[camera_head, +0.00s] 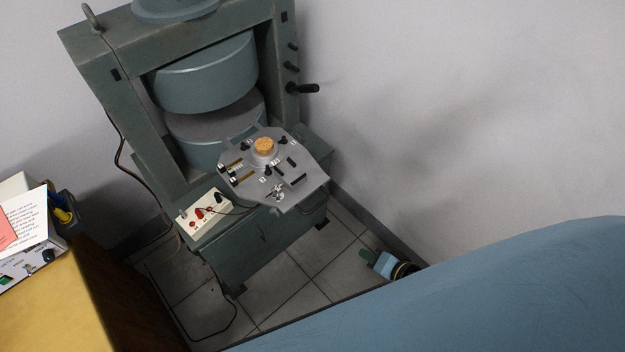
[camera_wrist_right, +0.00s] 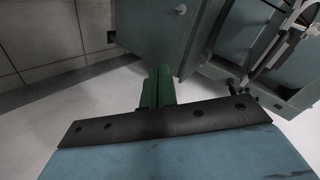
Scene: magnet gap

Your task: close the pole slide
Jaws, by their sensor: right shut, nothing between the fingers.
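The magnet stands against the wall in the head view, with a thick upper pole (camera_head: 205,75) and a lower pole (camera_head: 205,150), and an open gap between them. A grey plate (camera_head: 305,197), which looks like the pole slide, sticks out in front of the lower pole. It carries a round cork-coloured piece (camera_head: 264,146) and several small black fittings. My right gripper (camera_head: 367,257) is low, to the right of the magnet base and apart from the plate. Its green fingers (camera_wrist_right: 158,88) are together and empty in the right wrist view. My left gripper is out of view.
A white box (camera_head: 206,214) with red and black plugs and cables sits on the magnet base. A black crank handle (camera_head: 303,88) sticks out of the frame's right side. A wooden desk (camera_head: 50,310) stands at left. Tiled floor (camera_head: 285,285) is open before the base.

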